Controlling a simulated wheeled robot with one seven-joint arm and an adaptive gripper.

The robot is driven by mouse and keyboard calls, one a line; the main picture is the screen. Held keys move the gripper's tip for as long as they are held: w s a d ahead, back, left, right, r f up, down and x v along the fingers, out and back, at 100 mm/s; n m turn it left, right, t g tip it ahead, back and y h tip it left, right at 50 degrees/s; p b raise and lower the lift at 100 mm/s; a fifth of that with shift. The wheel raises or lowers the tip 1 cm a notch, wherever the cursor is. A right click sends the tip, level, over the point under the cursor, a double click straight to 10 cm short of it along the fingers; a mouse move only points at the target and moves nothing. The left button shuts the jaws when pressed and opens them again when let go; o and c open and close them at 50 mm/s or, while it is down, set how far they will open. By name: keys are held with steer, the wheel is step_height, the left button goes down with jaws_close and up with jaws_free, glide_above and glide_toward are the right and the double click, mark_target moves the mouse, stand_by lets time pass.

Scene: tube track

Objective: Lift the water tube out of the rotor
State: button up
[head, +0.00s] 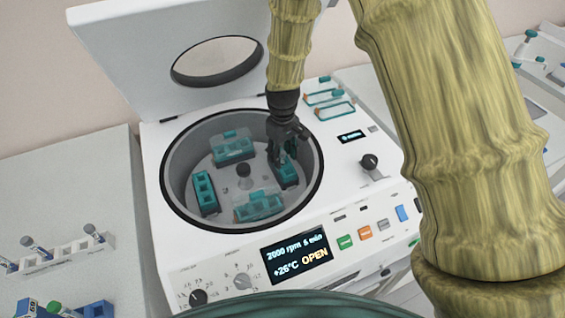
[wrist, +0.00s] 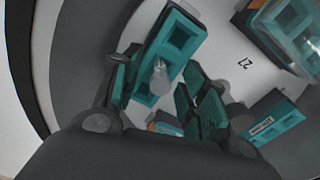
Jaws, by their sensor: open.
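The centrifuge rotor (head: 243,198) lies in the open bowl and carries several teal buckets. My gripper (head: 288,155) reaches down into the bowl over the right-hand bucket (head: 286,173). In the wrist view, that teal bucket (wrist: 178,38) lies below my gripper (wrist: 160,95), whose fingers are apart. A clear tube (wrist: 160,74) stands in one of its slots and shows between the fingers. I cannot tell whether either finger touches it. Its lower part is hidden in the bucket.
The white centrifuge lid (head: 150,50) stands open behind the bowl. The bowl rim (head: 168,202) surrounds my gripper. The front bucket (head: 258,206) and rear bucket (head: 233,146) have clear covers. The display (head: 295,253) reads OPEN. A tube rack (head: 58,257) stands at left.

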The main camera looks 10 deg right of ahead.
steer(key=c, duration=0.9)
steer(key=shift+r, duration=0.15)
steer(key=shift+c, duration=0.2)
step_height(320, 180, up, 10)
steer(key=shift+f+b, duration=0.1)
steer(key=shift+b, duration=0.95)
step_height(320, 180, up, 5)
steer(key=p, duration=0.4)
steer(key=shift+f, duration=0.15)
